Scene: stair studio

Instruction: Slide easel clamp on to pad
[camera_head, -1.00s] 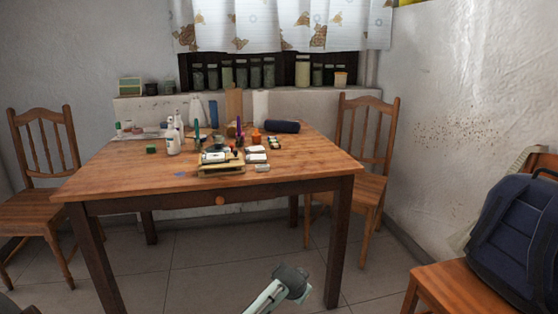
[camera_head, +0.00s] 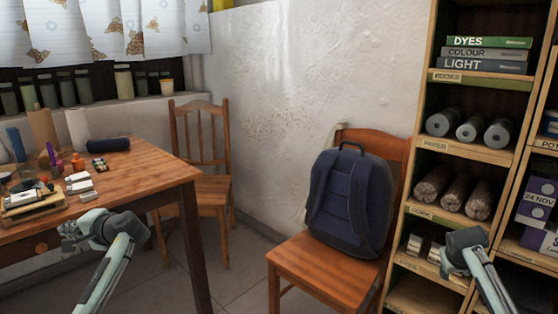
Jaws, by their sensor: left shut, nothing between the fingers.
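A small wooden easel (camera_head: 33,211) lies low on the table at the left edge of the picture, with a pale flat item on it that may be the pad (camera_head: 28,195). I cannot make out a clamp. My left gripper (camera_head: 66,236) is shut and empty, in front of the table's near edge and below the easel in the picture. My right gripper (camera_head: 446,262) is at the far right, in front of the shelf unit and well away from the table. Its fingers are too small and dark to tell open from shut.
The wooden table (camera_head: 140,172) has bottles, a dark blue roll (camera_head: 108,145) and small boxes. A chair (camera_head: 205,190) stands behind it. A blue backpack (camera_head: 348,200) sits on another chair. A tall shelf unit (camera_head: 470,160) holds books and rolls. Floor shows between them.

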